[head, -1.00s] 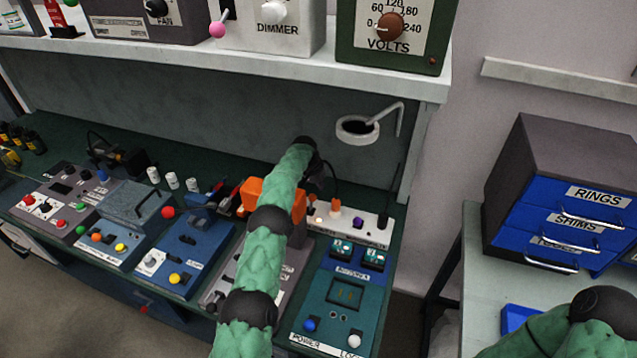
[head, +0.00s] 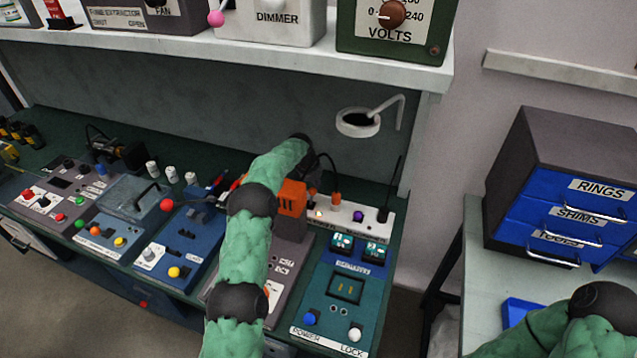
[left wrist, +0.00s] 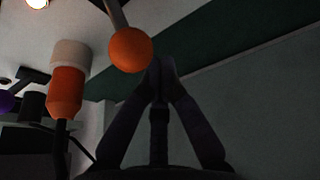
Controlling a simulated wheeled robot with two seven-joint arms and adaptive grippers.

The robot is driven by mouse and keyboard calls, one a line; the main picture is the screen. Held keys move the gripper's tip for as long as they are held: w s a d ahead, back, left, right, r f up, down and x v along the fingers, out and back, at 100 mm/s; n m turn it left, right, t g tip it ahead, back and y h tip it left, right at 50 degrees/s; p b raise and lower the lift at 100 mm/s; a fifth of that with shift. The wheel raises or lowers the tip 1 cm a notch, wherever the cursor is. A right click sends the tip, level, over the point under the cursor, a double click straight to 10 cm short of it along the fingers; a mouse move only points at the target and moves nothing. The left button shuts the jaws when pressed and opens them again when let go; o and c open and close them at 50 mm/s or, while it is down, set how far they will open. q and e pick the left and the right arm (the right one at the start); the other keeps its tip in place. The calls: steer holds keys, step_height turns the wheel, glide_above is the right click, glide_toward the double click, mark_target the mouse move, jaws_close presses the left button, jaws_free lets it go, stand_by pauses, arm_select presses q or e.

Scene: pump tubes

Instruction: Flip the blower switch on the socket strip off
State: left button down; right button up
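The white socket strip (head: 345,227) lies at the back right of the bench, partly hidden by my left arm. It carries a purple knob (head: 358,216), an orange plug (head: 336,197) and a black plug (head: 383,214). Its labels are too small to read. In the left wrist view, an orange ball-tipped lever (left wrist: 130,50) stands just left of the fingertips, beside an orange-and-white plug (left wrist: 67,85). My left gripper (left wrist: 160,77) has its fingertips together, with nothing seen between them. In the head view my left gripper is mostly hidden behind its own arm. My right gripper is out of frame.
A teal power panel (head: 340,300) stands in front of the strip. A blue switch box (head: 180,245) and an orange block (head: 291,197) are left of it. The white shelf (head: 385,72) overhangs the bench, with a lamp ring (head: 358,122) below it.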

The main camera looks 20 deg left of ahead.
arm_select(q)
steer(key=shift+s+r, duration=0.1)
steer(key=shift+s, duration=0.25)
stand_by(0.3)
steer(key=shift+s+r+t+b, duration=0.15)
steer(key=shift+s+t+b, duration=0.3)
steer(key=shift+b, duration=0.75)
steer(key=shift+r, duration=0.1)
steer(key=shift+s+r+t, duration=0.25)
steer(key=shift+s+r, duration=0.05)
steer(key=shift+s, duration=0.25)
